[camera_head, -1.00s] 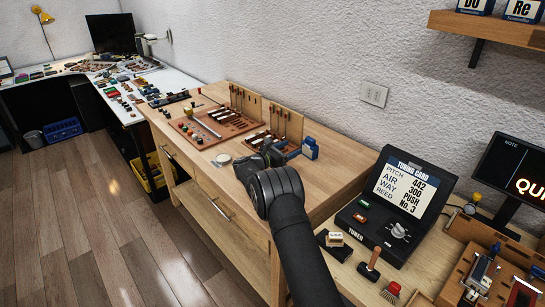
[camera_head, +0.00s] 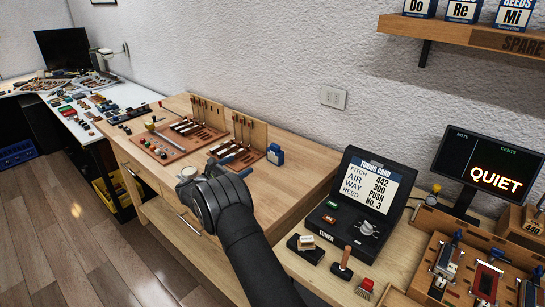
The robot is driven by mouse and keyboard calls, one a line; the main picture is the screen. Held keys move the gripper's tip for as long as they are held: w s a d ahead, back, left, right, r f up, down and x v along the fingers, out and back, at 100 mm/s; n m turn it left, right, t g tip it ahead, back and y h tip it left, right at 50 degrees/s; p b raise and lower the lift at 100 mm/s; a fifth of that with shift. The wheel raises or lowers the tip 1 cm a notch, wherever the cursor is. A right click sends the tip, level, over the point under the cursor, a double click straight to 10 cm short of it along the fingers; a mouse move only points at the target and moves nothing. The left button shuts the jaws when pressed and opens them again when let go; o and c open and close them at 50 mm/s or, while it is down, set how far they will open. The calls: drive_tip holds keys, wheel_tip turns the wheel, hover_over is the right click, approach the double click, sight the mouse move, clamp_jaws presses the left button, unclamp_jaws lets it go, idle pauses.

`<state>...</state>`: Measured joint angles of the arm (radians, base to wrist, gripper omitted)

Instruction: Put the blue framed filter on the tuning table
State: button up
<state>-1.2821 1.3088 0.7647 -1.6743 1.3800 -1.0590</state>
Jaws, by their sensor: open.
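My gripper (camera_head: 228,165) is over the front part of the wooden workbench (camera_head: 300,172), seen from behind and partly hidden by my own wrist. It is open, and I see nothing held in it. A small blue block-like object (camera_head: 275,154) stands on the bench just right of and behind the gripper. In the wooden rack at the lower right, a blue-topped piece (camera_head: 447,264) and another blue piece (camera_head: 532,295) flank a red framed piece (camera_head: 485,283). I cannot tell for certain which one is the blue framed filter. No surface is clearly labelled as the tuning table.
The black tuner (camera_head: 355,215) stands right of my arm, with small tools in front of it. A dark display (camera_head: 487,165) reads QUIET. A tool board (camera_head: 180,137) lies left of the gripper. The bench between blue block and tuner is clear. A shelf (camera_head: 470,32) hangs above.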

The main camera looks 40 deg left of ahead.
wheel_tip(320, 180, up, 4)
drive_tip(key=w+d+g, duration=0.1)
drive_tip(key=w+g, duration=0.1)
drive_tip(key=g, duration=0.3)
approach(273, 152)
drive_tip(key=x, duration=0.4)
drive_tip(key=shift+w+d+f, duration=0.1)
drive_tip(key=shift+d+f, duration=0.05)
drive_tip(key=shift+d, duration=0.2)
drive_tip(key=shift+a+x, duration=0.25)
drive_tip(key=shift+x, duration=1.05)
drive_tip(key=shift+a+x, duration=0.2)
drive_tip(key=shift+x, duration=1.1)
drive_tip(key=c, duration=1.2)
drive_tip(key=shift+o, duration=0.2)
drive_tip(key=shift+t, duration=0.3)
